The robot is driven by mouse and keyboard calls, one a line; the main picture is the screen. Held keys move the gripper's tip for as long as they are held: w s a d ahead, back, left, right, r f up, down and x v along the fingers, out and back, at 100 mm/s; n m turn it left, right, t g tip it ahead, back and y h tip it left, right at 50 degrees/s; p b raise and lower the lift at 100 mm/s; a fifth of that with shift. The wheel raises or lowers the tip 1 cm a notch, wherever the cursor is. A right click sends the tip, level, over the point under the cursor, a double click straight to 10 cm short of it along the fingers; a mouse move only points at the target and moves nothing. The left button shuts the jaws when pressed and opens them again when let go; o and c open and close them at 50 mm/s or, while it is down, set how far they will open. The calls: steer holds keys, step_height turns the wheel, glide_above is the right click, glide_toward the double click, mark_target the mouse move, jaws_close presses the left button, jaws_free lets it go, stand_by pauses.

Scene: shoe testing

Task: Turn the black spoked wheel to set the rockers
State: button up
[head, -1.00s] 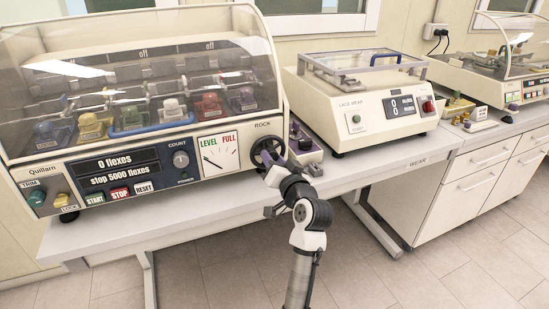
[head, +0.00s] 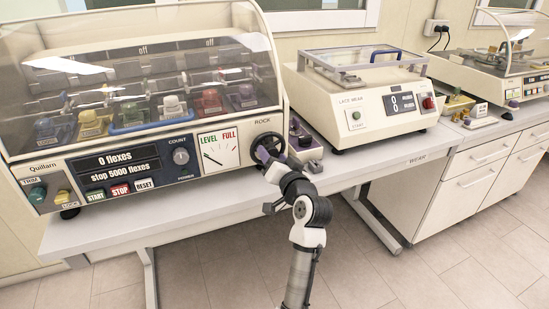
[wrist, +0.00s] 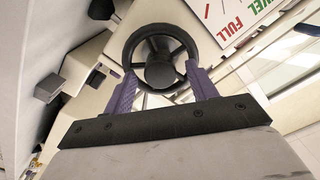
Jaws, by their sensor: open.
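The black spoked wheel (head: 275,143) is on the right end of the cream machine's front, under the word ROCK. In the wrist view the wheel (wrist: 159,72) faces me, with its hub and spokes clear. My gripper (head: 263,154) is at the wheel. In the wrist view my gripper (wrist: 161,80) is open, its purple fingers on either side of the lower rim. I cannot tell whether they touch it. The rockers sit behind the clear hood with coloured shoes (head: 171,106), too small to judge their tilt. The LEVEL/FULL gauge (head: 219,151) has a thin needle.
The panel (head: 118,160) left of the wheel carries buttons and a display reading 0 flexes. A small purple-and-grey fixture (head: 303,142) stands close right of the wheel. The LACE WEAR machine (head: 355,108) is beyond it.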

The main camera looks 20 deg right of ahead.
steer(key=s+b, duration=0.4)
steer(key=s, duration=0.9)
steer(key=shift+s+d, duration=0.2)
steer(key=shift+s, duration=0.2)
